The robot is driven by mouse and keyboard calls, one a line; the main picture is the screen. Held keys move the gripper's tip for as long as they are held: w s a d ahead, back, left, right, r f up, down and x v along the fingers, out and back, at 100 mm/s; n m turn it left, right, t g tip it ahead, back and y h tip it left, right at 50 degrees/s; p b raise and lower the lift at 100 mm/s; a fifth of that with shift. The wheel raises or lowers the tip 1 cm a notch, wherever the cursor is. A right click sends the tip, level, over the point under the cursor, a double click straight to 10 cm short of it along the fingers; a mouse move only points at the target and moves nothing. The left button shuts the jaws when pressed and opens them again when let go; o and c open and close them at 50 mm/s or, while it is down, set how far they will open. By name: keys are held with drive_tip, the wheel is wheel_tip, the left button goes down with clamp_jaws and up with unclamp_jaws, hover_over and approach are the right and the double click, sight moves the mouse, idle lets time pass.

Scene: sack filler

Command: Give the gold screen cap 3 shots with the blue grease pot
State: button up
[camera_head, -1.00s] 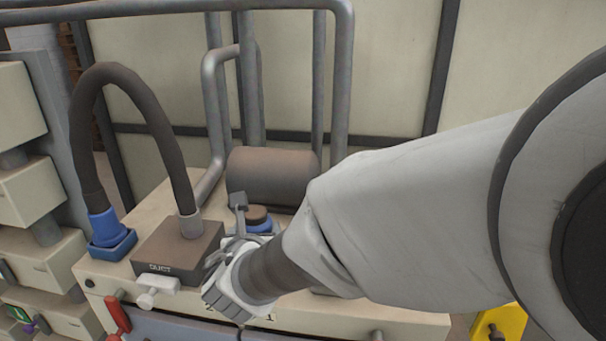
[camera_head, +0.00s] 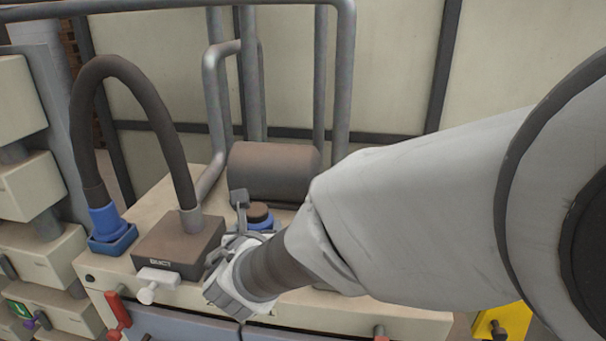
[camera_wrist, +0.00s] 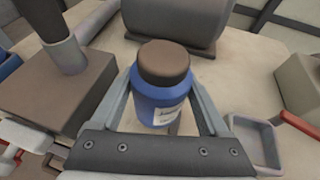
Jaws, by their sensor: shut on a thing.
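The blue grease pot (camera_wrist: 155,103) with a brown lid stands upright between the fingers of my gripper (camera_wrist: 165,122) in the wrist view. The gripper is shut on it, one finger on each side. In the head view the pot (camera_head: 262,224) shows just behind my gripper (camera_head: 238,230), over the cream machine top. I cannot tell whether the pot touches the surface. I cannot make out a gold screen cap in either view.
A brown box (camera_head: 178,245) with a dark hose stands left of the gripper, and a blue socket (camera_head: 112,237) is farther left. A brown cylinder (camera_head: 273,172) and grey pipes (camera_head: 343,90) stand behind. A red handle (camera_head: 118,309) is at the front.

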drive_tip(key=shift+f+b, duration=0.45)
idle(0.3)
drive_tip(key=shift+r, duration=0.1)
drive_tip(key=shift+r+p, duration=0.6)
drive_tip(key=shift+r, duration=0.2)
drive_tip(key=shift+f+b, duration=0.95)
drive_tip(key=shift+b, duration=0.15)
idle(0.7)
drive_tip(key=shift+r, duration=0.25)
drive_tip(key=shift+r+p, duration=0.7)
